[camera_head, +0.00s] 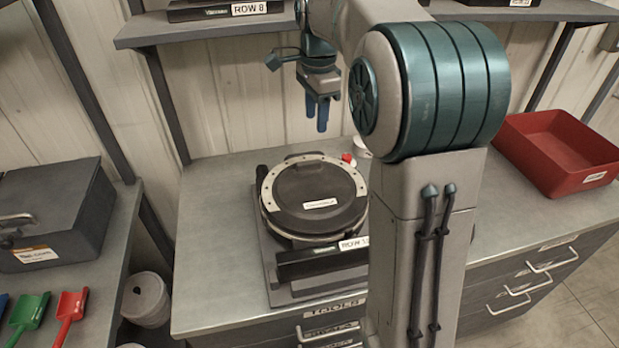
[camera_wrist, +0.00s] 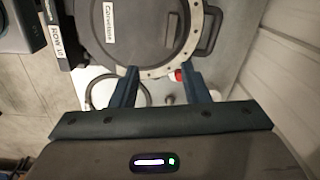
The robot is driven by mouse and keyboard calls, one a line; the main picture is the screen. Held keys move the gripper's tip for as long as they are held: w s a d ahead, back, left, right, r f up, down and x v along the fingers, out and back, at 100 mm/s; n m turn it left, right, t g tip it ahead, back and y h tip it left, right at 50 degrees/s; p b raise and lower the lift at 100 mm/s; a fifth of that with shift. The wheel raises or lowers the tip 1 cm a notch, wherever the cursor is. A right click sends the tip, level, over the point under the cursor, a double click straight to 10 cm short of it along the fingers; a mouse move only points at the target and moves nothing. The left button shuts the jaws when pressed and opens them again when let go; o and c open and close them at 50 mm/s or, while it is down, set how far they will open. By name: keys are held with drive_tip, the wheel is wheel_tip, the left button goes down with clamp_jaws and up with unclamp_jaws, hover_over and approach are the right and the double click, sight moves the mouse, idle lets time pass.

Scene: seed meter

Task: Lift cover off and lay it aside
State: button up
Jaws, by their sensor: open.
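The cover (camera_head: 314,194) is a round dark lid with a white label, set on the seed meter within a pale metal ring (camera_head: 268,196) with holes. The meter rests on a dark base on the metal bench. In the wrist view the cover (camera_wrist: 140,30) fills the upper middle, with the pale ring (camera_wrist: 196,48) along its edge. My gripper (camera_head: 317,118) hangs above and behind the meter, pointing down, apart from it. Its two blue fingers are spread with nothing between them, and they also show in the wrist view (camera_wrist: 162,84).
A small red knob (camera_head: 347,158) is beside the meter's back right edge. A red tray (camera_head: 560,150) stands on the bench at right. A grey box (camera_head: 52,214) and coloured scoops (camera_head: 70,306) are on the left bench. The shelf (camera_head: 200,27) crosses behind. Bench left of the meter is clear.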

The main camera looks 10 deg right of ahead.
drive_tip(key=w+m, duration=0.2)
drive_tip(key=w, duration=0.1)
hover_over(309, 162)
drive_tip(key=f, duration=0.5)
drive_tip(key=d+f, duration=0.1)
drive_tip(key=f, duration=0.2)
drive_tip(key=shift+w+f+p, duration=0.2)
drive_tip(key=shift+f+p, duration=0.1)
drive_tip(key=shift+p, duration=0.05)
drive_tip(key=shift+s+a+f+p, duration=0.1)
drive_tip(key=shift+a+f+p, duration=0.15)
drive_tip(key=shift+f, duration=0.7)
drive_tip(key=shift+s+a+f+p, duration=0.1)
drive_tip(key=shift+f+p, duration=0.1)
drive_tip(key=shift+f, duration=0.75)
drive_tip(key=shift+s+a+f+p, duration=0.1)
drive_tip(key=shift+a+f+p, duration=0.15)
drive_tip(key=shift+f, duration=0.7)
drive_tip(key=shift+w+r, duration=0.1)
clamp_jaws()
